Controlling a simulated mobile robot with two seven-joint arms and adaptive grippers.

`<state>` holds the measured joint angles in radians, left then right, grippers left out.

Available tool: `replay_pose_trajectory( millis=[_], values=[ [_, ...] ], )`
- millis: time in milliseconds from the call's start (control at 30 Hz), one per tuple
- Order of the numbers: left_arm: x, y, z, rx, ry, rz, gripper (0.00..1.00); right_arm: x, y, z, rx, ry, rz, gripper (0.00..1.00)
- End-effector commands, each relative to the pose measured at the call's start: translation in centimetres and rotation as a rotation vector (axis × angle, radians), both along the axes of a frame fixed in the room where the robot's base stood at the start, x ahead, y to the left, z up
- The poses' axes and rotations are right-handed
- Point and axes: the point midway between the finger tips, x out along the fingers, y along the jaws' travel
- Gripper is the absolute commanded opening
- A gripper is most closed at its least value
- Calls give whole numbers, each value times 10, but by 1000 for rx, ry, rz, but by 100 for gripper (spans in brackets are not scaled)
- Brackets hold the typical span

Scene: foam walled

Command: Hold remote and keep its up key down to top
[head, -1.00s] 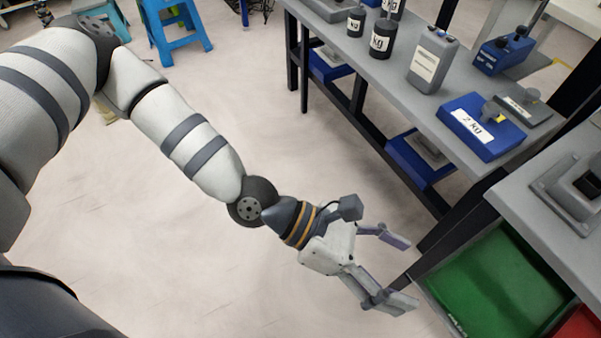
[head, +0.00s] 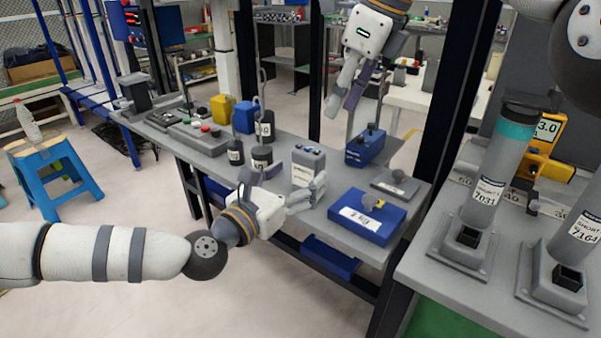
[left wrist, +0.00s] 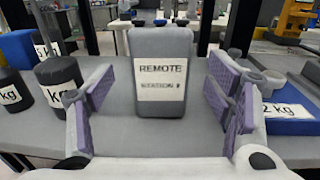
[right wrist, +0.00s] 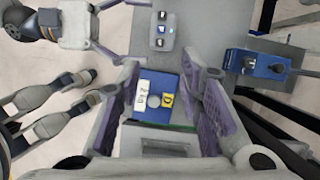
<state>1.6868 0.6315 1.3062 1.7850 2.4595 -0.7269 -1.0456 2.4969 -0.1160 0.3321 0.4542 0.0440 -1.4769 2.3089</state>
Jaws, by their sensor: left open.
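The remote is a grey box (head: 308,168) standing upright on the grey bench. Its label reads "REMOTE STATION 1" in the left wrist view (left wrist: 162,75). Small keys show on its top in the right wrist view (right wrist: 164,30); I cannot tell which is the up key. My left gripper (head: 295,183) is open in front of the remote, its fingers (left wrist: 163,100) spread to either side of the box, apparently not touching it. My right gripper (head: 347,100) hangs above and behind the bench, pointing down, its fingers (right wrist: 168,92) apart and empty.
Black weights (head: 262,158) stand left of the remote. A blue 2 kg block (head: 375,232) lies to its right and a blue device (head: 368,147) behind. Grey stands with tubes (head: 490,185) occupy the nearer right table. A blue stool (head: 55,170) is at far left.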

Motion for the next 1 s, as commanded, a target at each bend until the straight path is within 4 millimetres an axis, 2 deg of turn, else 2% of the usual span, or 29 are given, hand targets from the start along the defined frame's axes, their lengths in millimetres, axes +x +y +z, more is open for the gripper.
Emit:
replay_pose_trajectory(
  millis=[100,200,467,500,733,800,933,1000],
  values=[
    [15,-10,0,-1,1,0,73,0,0,0,0,0,0,33],
    [23,-15,-1,0,1,0,73,0,0,0,0,0,0,33],
    [25,-17,0,0,1,-1,73,0,0,0,0,0,0,33],
    [25,-17,0,0,1,-1,71,0,0,0,0,0,0,33],
    [25,-17,0,0,1,-1,19,0,0,0,0,0,0,33],
    [25,-16,0,0,1,-1,18,0,0,0,0,0,0,31],
    [25,-16,0,0,1,-1,18,0,0,0,0,0,0,2],
    [25,-16,0,0,1,-1,18,0,0,0,0,0,0,0]
  ],
)
